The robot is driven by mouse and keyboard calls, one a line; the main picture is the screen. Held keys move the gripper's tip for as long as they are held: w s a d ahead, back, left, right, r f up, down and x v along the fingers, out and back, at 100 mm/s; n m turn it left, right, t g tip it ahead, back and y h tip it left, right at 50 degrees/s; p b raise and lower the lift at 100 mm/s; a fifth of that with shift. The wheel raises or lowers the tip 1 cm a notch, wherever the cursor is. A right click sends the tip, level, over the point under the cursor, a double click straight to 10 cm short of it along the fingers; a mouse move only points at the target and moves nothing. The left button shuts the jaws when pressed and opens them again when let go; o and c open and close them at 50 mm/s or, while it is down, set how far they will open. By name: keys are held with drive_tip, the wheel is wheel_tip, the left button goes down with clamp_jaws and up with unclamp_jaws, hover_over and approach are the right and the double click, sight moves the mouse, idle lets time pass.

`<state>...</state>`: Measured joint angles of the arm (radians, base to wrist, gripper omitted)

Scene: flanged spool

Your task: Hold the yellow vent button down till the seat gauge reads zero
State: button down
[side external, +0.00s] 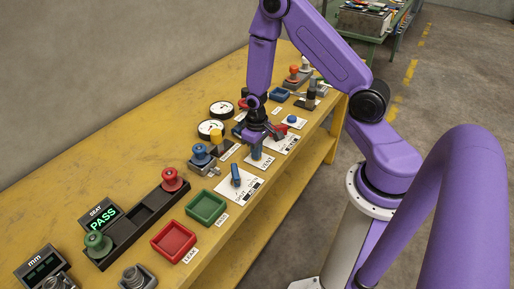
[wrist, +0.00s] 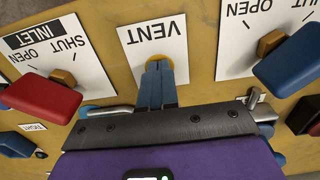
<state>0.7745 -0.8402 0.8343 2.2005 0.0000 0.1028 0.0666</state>
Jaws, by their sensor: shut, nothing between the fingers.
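The yellow vent button (wrist: 178,58) sits on the white VENT plate (wrist: 133,36) in the wrist view. My gripper (wrist: 157,66) is shut, with its blue fingertips over the button and hiding most of it. The tips look to be at the button, but I cannot tell how far down it is. In the side view my gripper (side external: 256,154) points down at the VENT plate (side external: 266,162), and the button is hidden there. Two round dial gauges, one behind (side external: 221,109) and one in front (side external: 210,129), stand left of the gripper; their readings are too small to read.
In the wrist view a red handle (wrist: 40,98) by the INLET plate (wrist: 55,45) and a blue handle (wrist: 290,62) flank the button closely. The SEAT display (side external: 102,219) shows green PASS. Red (side external: 174,241) and green (side external: 206,208) trays sit nearer the camera.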

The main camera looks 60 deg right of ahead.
drive_tip(key=shift+a+f, duration=0.1)
drive_tip(key=shift+f, duration=0.1)
wheel_tip(320, 180, up, 14)
drive_tip(key=shift+r, duration=0.25)
idle(0.5)
drive_tip(key=s+a+r+n, duration=0.6)
drive_tip(key=s+a+n, duration=0.1)
drive_tip(key=s+a, duration=0.35)
drive_tip(key=s+a+r+n, duration=0.1)
drive_tip(key=s+r+n, duration=0.1)
drive_tip(key=s, duration=0.3)
drive_tip(key=s+a+r+n, duration=0.1)
drive_tip(key=s+n, duration=0.2)
drive_tip(key=s, duration=0.3)
drive_tip(key=shift+s+r+n, duration=0.2)
drive_tip(key=shift+r+n, duration=0.1)
drive_tip(key=shift+r, duration=0.05)
